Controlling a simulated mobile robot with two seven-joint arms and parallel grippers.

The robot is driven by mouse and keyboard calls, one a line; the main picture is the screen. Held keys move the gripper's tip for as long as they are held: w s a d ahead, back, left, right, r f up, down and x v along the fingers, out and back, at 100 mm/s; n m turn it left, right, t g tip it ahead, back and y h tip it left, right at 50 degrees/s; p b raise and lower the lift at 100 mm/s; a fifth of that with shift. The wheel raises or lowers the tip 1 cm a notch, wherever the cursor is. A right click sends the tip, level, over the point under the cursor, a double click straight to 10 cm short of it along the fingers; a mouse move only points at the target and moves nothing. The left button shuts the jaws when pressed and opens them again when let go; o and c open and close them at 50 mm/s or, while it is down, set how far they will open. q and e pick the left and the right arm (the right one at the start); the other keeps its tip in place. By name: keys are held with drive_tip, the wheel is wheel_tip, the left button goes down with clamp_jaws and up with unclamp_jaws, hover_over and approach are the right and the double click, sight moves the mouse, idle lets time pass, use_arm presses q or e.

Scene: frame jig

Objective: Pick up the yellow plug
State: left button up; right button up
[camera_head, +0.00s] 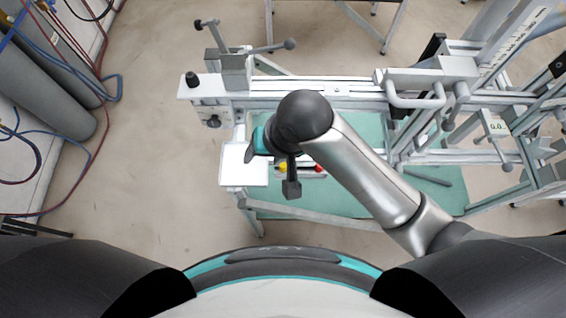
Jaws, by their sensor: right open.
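The yellow plug (283,167) is a small yellow spot on the work surface of the frame jig, partly hidden by my right gripper. My right gripper (272,170) is open above the jig. One finger is over the white plate side and the other is close beside the yellow plug in the picture. The gap in height between gripper and plug cannot be told. My left gripper is not in view.
A small red part (319,168) lies right of the yellow plug. A white square plate (243,166) is to the left. The jig's rails (330,88) and clamps stand behind and to the right. Grey cylinders (40,90) with hoses stand far left, with clear floor between.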

drive_tip(key=w, duration=0.1)
drive_tip(key=m+h+b, duration=0.1)
drive_tip(key=m+h, duration=0.2)
drive_tip(key=h, duration=0.1)
hover_over(283, 164)
drive_tip(key=s, duration=0.1)
wheel_tip(283, 164, down, 12)
drive_tip(key=shift+s+a+f, duration=0.1)
drive_tip(key=shift+s+f, duration=0.05)
drive_tip(key=f+b, duration=0.2)
drive_tip(key=b, duration=0.2)
drive_tip(key=w+f+b, duration=0.1)
drive_tip(key=f+b, duration=0.2)
drive_tip(key=shift+f+b, duration=0.1)
drive_tip(key=shift+b, duration=0.25)
clamp_jaws()
